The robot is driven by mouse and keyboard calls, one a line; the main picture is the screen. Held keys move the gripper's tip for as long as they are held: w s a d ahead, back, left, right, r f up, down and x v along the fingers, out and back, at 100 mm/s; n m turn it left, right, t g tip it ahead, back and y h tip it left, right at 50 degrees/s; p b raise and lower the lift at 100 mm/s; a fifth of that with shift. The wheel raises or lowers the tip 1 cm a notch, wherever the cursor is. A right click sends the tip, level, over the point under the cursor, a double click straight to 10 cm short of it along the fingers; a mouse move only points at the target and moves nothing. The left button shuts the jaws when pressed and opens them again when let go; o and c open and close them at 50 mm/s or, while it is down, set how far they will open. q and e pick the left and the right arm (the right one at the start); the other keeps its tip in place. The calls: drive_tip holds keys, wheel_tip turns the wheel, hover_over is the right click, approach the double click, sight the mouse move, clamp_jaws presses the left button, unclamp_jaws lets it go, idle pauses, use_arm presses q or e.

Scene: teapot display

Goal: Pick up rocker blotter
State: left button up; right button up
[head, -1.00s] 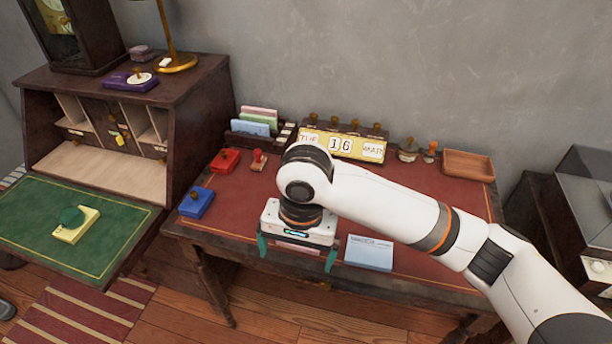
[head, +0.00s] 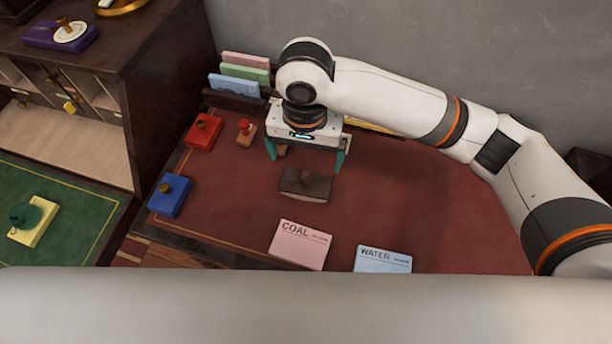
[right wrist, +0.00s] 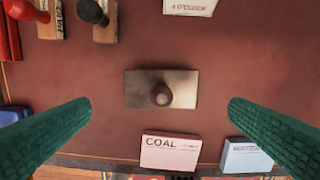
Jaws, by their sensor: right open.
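The rocker blotter (head: 306,185), a dark plate with a knob on top, lies on the red desk top in the head view. In the right wrist view the blotter (right wrist: 185,90) looks grey-brown, with its round knob at the middle. My right gripper (head: 306,156) is open and empty, pointing down above the desk. In the right wrist view its two green fingers (right wrist: 160,105) stand wide apart, one on each side of the blotter and clear of it. My left gripper is not in view.
A pink COAL card (head: 300,246) and a blue WATER card (head: 384,260) lie near the front edge. A red block (head: 203,133), a red-handled stamp (head: 246,132) and a blue block (head: 170,196) are at left. A card rack (head: 235,98) stands behind.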

sight(306, 174)
wheel_tip(306, 174, down, 3)
drive_tip(key=shift+r, duration=0.1)
drive_tip(key=shift+f, duration=0.6)
drive_tip(key=f, duration=0.5)
drive_tip(key=shift+s+d+b, duration=0.1)
drive_tip(key=shift+s+b, duration=0.1)
drive_tip(key=shift+b, duration=0.1)
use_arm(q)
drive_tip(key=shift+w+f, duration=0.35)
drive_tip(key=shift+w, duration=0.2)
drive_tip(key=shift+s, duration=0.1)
use_arm(e)
drive_tip(key=shift+c, duration=0.6)
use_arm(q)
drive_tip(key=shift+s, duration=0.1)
use_arm(e)
drive_tip(key=shift+r, duration=0.15)
drive_tip(key=c, duration=0.7)
